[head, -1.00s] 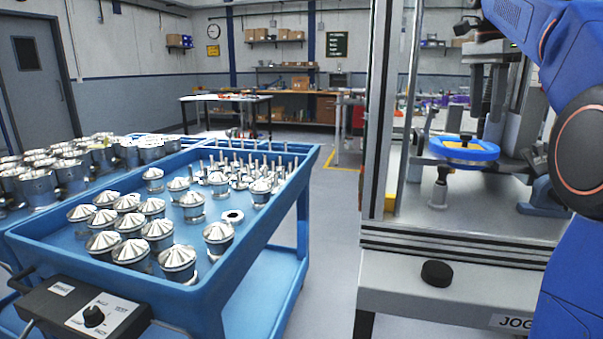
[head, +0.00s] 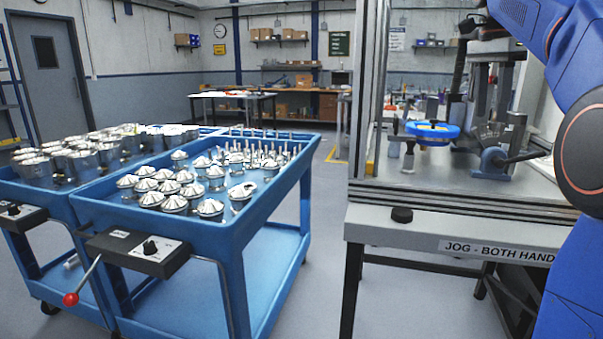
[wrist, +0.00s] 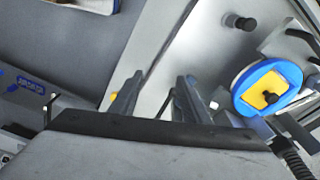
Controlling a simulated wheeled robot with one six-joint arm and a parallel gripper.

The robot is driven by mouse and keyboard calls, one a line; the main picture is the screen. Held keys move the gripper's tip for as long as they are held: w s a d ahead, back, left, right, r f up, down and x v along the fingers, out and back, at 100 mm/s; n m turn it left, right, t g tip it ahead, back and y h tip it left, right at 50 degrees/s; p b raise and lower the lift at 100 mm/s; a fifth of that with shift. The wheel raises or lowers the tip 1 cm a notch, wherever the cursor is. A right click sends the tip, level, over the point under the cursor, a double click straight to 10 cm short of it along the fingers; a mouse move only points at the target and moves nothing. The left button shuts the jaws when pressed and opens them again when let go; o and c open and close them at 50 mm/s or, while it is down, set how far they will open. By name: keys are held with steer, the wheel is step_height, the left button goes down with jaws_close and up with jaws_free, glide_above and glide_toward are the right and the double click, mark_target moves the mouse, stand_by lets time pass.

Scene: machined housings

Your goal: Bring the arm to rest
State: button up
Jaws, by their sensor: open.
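My blue arm (head: 560,60) is bent along the right side of the head view, raised in front of the machine bench. My gripper (wrist: 157,92) shows in the wrist view with its two fingers apart and nothing between them. In the head view I cannot make out the fingertips. A blue ring with a yellow centre (head: 432,131) sits on a fixture in the machine. The ring also shows in the wrist view (wrist: 243,98), right of my fingers and apart from them.
Blue carts (head: 235,236) with several conical metal parts and pins stand at the left.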

steer(key=s+a+f+n+t, duration=0.1)
steer(key=s+a+f+n, duration=0.4)
steer(key=s+f, duration=0.5)
steer(key=s+a+f+n+t+y, duration=0.1)
steer(key=s+a+f+n, duration=0.3)
steer(key=s+f, duration=0.6)
steer(key=s+a+f+n+t, duration=0.2)
steer(key=s+a+f+n, duration=0.3)
steer(key=s+f, duration=0.5)
step_height(320, 180, down, 10)
steer(key=n, duration=0.2)
steer(key=shift+s+a+r+n+t, duration=0.2)
steer(key=shift+a+r+n+t, duration=0.1)
steer(key=shift+a+n, duration=0.1)
steer(key=shift+c, duration=0.6)
